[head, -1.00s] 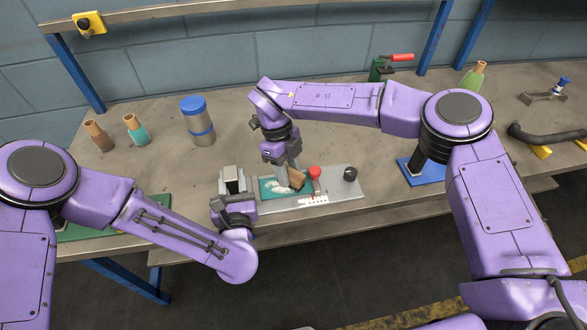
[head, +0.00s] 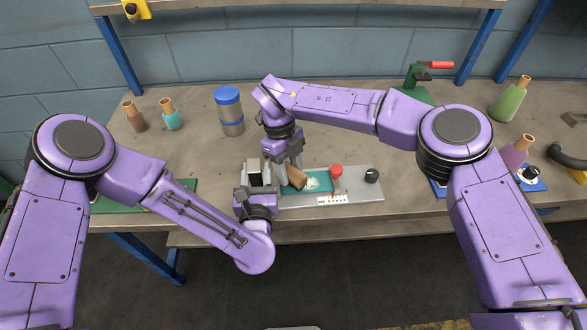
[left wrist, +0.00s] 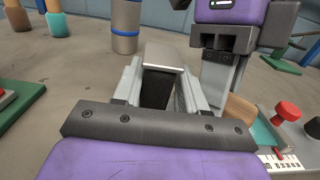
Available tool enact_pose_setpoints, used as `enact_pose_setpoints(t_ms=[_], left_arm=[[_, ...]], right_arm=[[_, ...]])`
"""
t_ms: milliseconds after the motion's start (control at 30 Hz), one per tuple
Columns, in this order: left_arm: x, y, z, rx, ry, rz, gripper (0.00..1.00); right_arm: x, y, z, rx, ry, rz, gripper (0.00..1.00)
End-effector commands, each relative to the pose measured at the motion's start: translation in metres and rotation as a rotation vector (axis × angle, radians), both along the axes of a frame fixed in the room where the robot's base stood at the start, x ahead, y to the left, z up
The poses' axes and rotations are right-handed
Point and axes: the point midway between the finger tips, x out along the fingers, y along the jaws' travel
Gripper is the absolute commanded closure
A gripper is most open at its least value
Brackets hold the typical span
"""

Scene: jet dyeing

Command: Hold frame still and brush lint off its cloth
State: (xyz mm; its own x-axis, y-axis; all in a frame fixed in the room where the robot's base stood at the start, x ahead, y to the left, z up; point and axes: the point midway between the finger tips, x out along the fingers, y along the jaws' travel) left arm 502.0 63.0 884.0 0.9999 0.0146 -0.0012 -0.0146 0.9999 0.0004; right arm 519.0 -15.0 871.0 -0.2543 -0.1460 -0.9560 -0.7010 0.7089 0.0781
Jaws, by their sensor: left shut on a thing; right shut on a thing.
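The frame is a grey plate (head: 352,187) at the bench's front, with a teal cloth (head: 325,176) in its window. Pale lint (head: 314,184) lies on the cloth. My left gripper (head: 258,174) is at the frame's left end; in the left wrist view its jaws (left wrist: 160,85) are closed around a grey block-like piece (left wrist: 163,56). My right gripper (head: 291,162) is shut on a wooden brush (head: 298,178), tilted over the cloth's left end. The brush also shows in the left wrist view (left wrist: 240,112). Its bristles are hidden, so contact is unclear.
A red knob (head: 337,170) and a black knob (head: 372,175) stand on the plate. A blue-lidded canister (head: 229,112) and two small bottles (head: 172,116) stand behind left. A green clamp with red handle (head: 418,78) is at back right. Bench between is clear.

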Motion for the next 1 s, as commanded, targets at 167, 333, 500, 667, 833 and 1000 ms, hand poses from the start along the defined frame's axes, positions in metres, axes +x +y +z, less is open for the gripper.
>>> enact_pose_setpoints(t_ms=[167,333,500,667,833,1000], left_arm=[[-0.003,-0.01,0.002,-0.003,-0.005,-0.032,0.87],[-0.003,-0.011,0.001,-0.003,-0.005,-0.033,0.97],[-0.002,-0.009,0.001,-0.001,-0.004,-0.028,0.97],[-0.001,-0.007,0.001,0.0,-0.003,-0.022,0.97],[-0.001,-0.006,0.001,0.0,-0.003,-0.018,0.97],[-0.001,-0.005,0.001,0.0,-0.003,-0.016,0.97]], right_arm=[[-0.009,0.01,0.004,0.016,0.017,0.025,1.0],[-0.008,0.009,0.025,0.015,0.015,0.024,1.0],[-0.007,0.008,0.047,0.012,0.013,0.018,1.0],[-0.006,0.006,0.058,0.01,0.012,0.014,1.0],[-0.006,0.005,0.06,0.008,0.012,0.013,1.0],[-0.005,0.005,0.061,0.007,0.01,0.011,1.0]])
